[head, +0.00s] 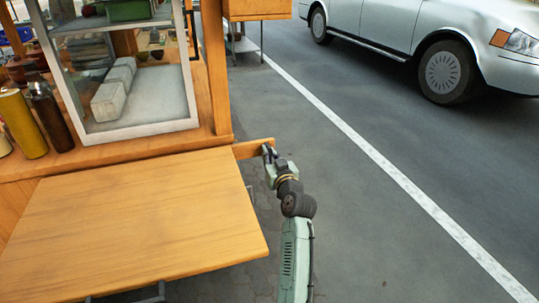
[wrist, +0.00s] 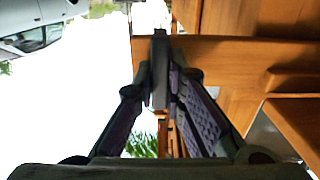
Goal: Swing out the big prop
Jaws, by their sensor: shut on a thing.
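The big prop (head: 252,148) is a flat wooden bar that sticks out to the right from the stall's corner post, just behind the wooden leaf (head: 140,225). My gripper (head: 268,150) is shut on the prop's outer end, with my arm reaching up from below. In the wrist view my gripper's fingers (wrist: 162,70) come together on the prop (wrist: 225,62), which runs off to the right toward the stall's wood. The fingers hide part of the prop's end. The prop's inner end and its joint are not clear.
A white-framed glass case (head: 125,70) stands on the stall counter, with a yellow cylinder (head: 22,125) and a dark bottle (head: 50,115) left of it. Grey pavement to the right of my arm is clear up to a white line. A silver car (head: 430,40) stands beyond.

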